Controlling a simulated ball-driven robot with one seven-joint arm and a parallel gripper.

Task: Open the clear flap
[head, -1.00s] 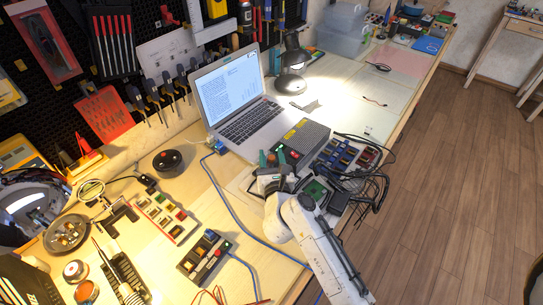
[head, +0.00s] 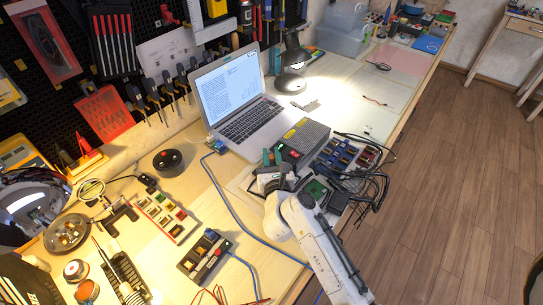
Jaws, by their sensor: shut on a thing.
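A grey box (head: 306,137) with a yellow label and a lit red switch (head: 295,154) on its near face stands to the right of the laptop. The clear flap is too small and see-through to make out clearly. My gripper (head: 272,157), with teal fingertips, is at the near left of this box, close to the red switch. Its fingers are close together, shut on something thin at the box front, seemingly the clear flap. My own wrist hides part of the area below.
The open laptop (head: 228,95) and a black lamp (head: 292,65) stand behind. Blue component trays (head: 337,153) and black cables (head: 372,185) crowd the right. A blue cable (head: 236,213) crosses the bench. The middle-left bench top is partly clear.

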